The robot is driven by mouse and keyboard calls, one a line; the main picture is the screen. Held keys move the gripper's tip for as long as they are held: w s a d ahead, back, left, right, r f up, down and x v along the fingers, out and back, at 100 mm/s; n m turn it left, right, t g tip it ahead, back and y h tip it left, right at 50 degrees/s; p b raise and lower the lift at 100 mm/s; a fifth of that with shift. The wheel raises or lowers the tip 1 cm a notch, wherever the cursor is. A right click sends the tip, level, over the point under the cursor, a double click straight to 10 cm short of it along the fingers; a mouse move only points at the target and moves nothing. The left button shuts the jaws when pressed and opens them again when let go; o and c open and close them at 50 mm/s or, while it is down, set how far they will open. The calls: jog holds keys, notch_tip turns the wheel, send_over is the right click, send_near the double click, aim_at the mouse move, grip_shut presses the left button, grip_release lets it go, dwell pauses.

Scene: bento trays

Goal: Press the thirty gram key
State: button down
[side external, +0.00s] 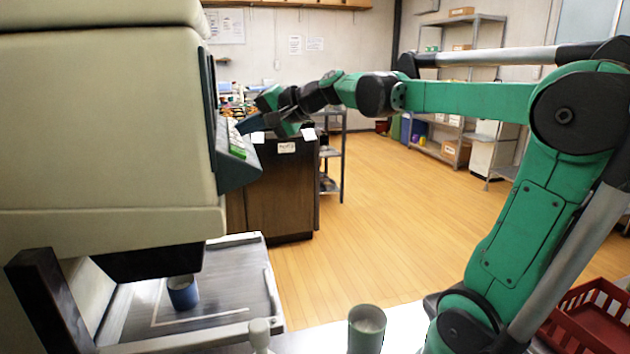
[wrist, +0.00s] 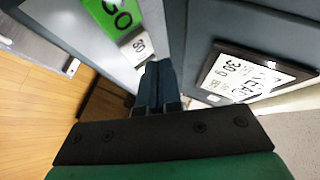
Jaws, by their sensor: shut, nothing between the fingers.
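The dispensing machine (side external: 110,130) fills the left of the side external view, with a sloped key panel (side external: 235,165) on its right face. In the wrist view a white key marked "30" (wrist: 137,46) sits beside a larger green key marked "GO" (wrist: 113,16). My gripper (side external: 243,127) is at the panel, and its fingers (wrist: 158,68) are shut and empty. In the wrist view the fingertips are just right of the "30" key and cover part of the panel there. I cannot tell whether they touch it.
A framed white label or screen (wrist: 250,75) reads "30 g" with other text, right of my fingers. A blue cup (side external: 183,293) stands under the machine's spout. Open floor lies behind.

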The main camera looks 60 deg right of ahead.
jog(key=shift+r, duration=0.1)
jog(key=r, duration=0.1)
jog(key=s+d+r, duration=0.1)
jog(key=r, duration=0.2)
jog(key=shift+s+d+r, duration=0.1)
jog(key=shift+s+d, duration=0.3)
dwell(0.6)
jog(key=s+a+f+n+g, duration=0.1)
jog(key=f+n, duration=0.1)
jog(key=s+a+f+n+g, duration=0.1)
jog(key=n, duration=0.1)
jog(key=s+a+f+n+g+h, duration=0.1)
jog(key=f+n+g, duration=0.1)
jog(key=n, duration=0.1)
jog(key=shift+s+a+f, duration=0.1)
jog(key=shift+a+f, duration=0.05)
jog(key=shift+f, duration=0.2)
jog(key=s+a+f+n+g, duration=0.1)
jog(key=s+a+f+n, duration=0.2)
jog(key=a+f, duration=0.2)
jog(key=s+a+f+n+g, duration=0.1)
jog(key=s+a+f+n, duration=0.2)
jog(key=a+f, duration=0.3)
notch_tip(320, 180, down, 4)
jog(key=shift+s+r, duration=0.15)
jog(key=shift+s, duration=0.45)
